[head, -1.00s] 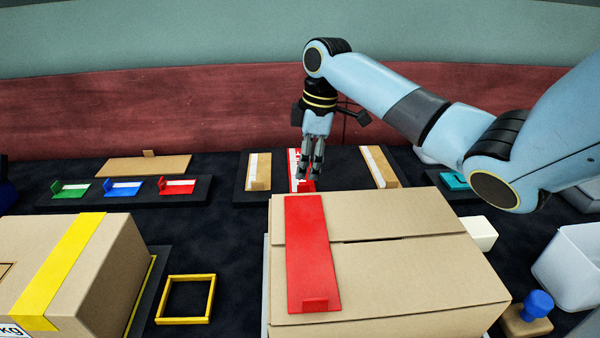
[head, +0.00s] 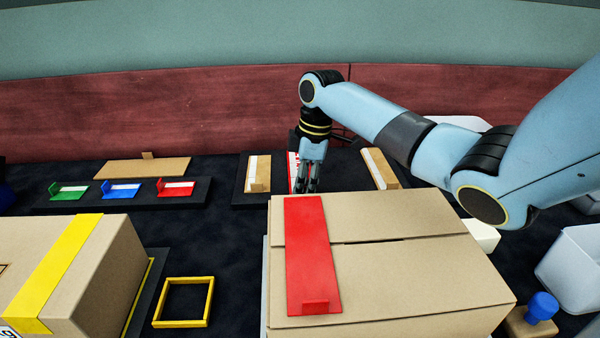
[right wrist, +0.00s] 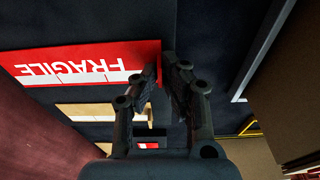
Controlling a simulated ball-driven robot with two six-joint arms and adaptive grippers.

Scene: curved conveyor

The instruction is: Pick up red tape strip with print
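The red tape strip with white FRAGILE print (right wrist: 85,62) lies flat on a dark holder in the right wrist view. In the head view only a sliver of it (head: 293,168) shows beside my right gripper (head: 304,190). That gripper points down at the strip's near end, just behind the big carton. In the right wrist view its two fingers (right wrist: 166,66) stand a little apart at the strip's red end. I see no clear grip on it, and contact is hard to judge. My left gripper is not in view.
A carton (head: 400,270) with a plain red strip (head: 313,255) on top stands close in front of the gripper. Tan strips (head: 258,172) (head: 379,168) flank the printed one. A yellow-taped carton (head: 110,270) and yellow frame (head: 184,301) are at left.

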